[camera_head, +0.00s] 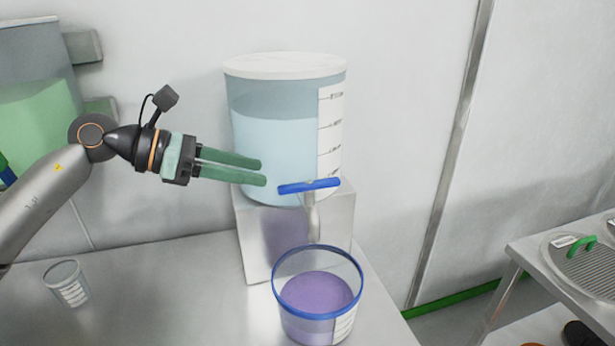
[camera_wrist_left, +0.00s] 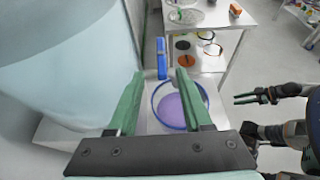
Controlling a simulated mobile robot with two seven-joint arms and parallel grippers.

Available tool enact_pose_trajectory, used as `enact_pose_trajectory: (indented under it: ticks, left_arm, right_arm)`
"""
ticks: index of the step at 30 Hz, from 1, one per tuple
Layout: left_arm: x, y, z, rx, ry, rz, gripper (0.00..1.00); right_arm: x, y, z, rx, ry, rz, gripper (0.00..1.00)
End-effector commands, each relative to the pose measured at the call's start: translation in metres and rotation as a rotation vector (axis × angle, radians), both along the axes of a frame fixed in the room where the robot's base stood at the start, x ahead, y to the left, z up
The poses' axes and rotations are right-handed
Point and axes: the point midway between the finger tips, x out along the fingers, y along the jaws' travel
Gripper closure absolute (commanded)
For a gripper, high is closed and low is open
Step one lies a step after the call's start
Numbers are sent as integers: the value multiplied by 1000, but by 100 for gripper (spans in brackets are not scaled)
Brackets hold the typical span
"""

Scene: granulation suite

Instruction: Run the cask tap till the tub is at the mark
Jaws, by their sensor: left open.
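The clear cask (camera_head: 272,125) with a white lid holds pale blue liquid and has a white scale strip. Its tap has a blue handle (camera_head: 309,186) turned crosswise and a grey spout (camera_head: 313,222) above the tub. The blue-rimmed tub (camera_head: 318,258) holds purple liquid; its white scale is partly seen and I cannot read the mark. I see no clear stream. My left gripper (camera_head: 263,172) is open and empty, left of the handle and apart from it. In the left wrist view the handle (camera_wrist_left: 161,58) shows between and beyond its fingers. My right gripper (camera_wrist_left: 236,100) appears open and empty.
The cask stands on a metal block (camera_head: 257,245) on a steel table (camera_head: 190,300). A small clear cup (camera_head: 67,283) stands at the left. A container of green liquid (camera_head: 38,115) is behind my left arm. Another bench (camera_head: 535,262) is at the right.

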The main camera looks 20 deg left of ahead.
Motion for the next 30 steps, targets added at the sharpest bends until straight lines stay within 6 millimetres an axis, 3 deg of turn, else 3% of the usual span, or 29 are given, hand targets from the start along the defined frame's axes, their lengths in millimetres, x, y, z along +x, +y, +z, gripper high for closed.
enact_pose_trajectory:
  ticks: [9, 15, 30]
  left_arm:
    - [32, -52, -21, -4, 1, -7, 50]
    - [49, -75, -35, -4, 2, -4, 50]
    - [57, -86, -42, -1, 0, -1, 52]
  right_arm:
    - [-10, -11, 6, -15, 14, -17, 63]
    - [-10, -12, 11, -15, 9, -19, 63]
    - [-10, -11, 14, -12, 9, -20, 63]
